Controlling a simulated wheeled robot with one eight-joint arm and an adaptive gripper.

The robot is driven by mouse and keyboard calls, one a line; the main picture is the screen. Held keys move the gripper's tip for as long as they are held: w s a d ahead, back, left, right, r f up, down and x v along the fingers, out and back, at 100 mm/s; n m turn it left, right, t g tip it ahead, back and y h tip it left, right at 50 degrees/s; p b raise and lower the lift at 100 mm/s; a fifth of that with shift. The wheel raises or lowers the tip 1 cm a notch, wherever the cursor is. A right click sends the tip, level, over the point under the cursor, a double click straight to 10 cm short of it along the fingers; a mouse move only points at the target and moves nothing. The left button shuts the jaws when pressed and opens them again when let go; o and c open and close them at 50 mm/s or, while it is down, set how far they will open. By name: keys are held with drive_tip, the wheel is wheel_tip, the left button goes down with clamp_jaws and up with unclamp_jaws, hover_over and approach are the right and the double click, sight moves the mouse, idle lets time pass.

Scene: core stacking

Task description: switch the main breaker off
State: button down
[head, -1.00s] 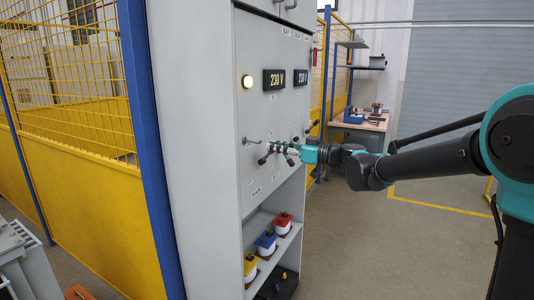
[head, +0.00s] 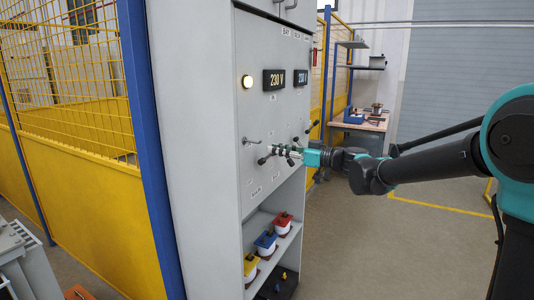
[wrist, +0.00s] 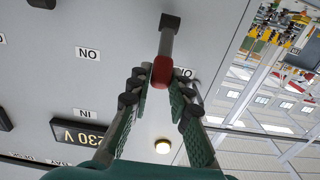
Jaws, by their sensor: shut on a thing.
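The grey switch cabinet (head: 205,150) stands left of centre in the head view, with several levers on its front panel. My gripper (head: 281,151) is at this panel, right of a lever (head: 252,141) near the cabinet's edge. In the wrist view, a dark grey lever with a red end (wrist: 161,71) reaches between the fingertips of my gripper (wrist: 163,80). The gripper is shut on this red-ended lever. Upside-down labels (wrist: 88,54) reading ON show beside it. The fingers partly hide a label behind them. I cannot tell which lever is named main breaker.
The panel carries a 230 V display (head: 274,79) and a lit round lamp (head: 247,81). A shelf below holds red, blue and yellow parts (head: 265,241). A yellow mesh fence (head: 75,215) with blue posts stands left. Open floor lies to the right of the cabinet.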

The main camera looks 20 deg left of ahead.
drive_tip(key=shift+d+f, duration=0.35)
drive_tip(key=shift+f, duration=0.2)
drive_tip(key=shift+d+f, duration=0.25)
drive_tip(key=shift+f, duration=0.25)
drive_tip(key=shift+d+f, duration=0.25)
drive_tip(key=shift+f, duration=0.2)
drive_tip(key=shift+f, duration=0.15)
drive_tip(key=shift+s+d+f, duration=0.1)
drive_tip(key=shift+d+f, duration=0.1)
drive_tip(key=shift+f, duration=0.85)
